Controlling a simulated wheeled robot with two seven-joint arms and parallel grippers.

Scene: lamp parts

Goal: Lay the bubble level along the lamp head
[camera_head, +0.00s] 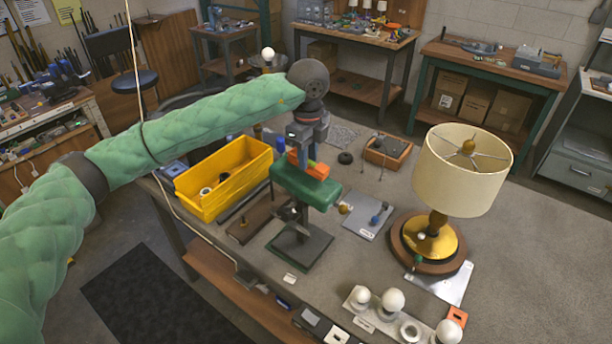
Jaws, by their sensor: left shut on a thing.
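A green lamp head (306,188) sits on a dark stand near the middle of the table in the head view. My left gripper (306,160) comes down over it from above, on the end of my green-sleeved arm. It is shut on a small orange bar, which I take for the bubble level (318,170). The level is at the top of the lamp head, roughly along it. I cannot tell whether it touches the lamp head. The fingers hide part of the level. My right gripper is not in view.
A yellow bin (223,180) stands left of the lamp head. A table lamp with a cream shade (462,170) stands to the right. A bulb tray (385,318) is at the front edge. A wooden box (388,152) lies behind. The table's right side is clear.

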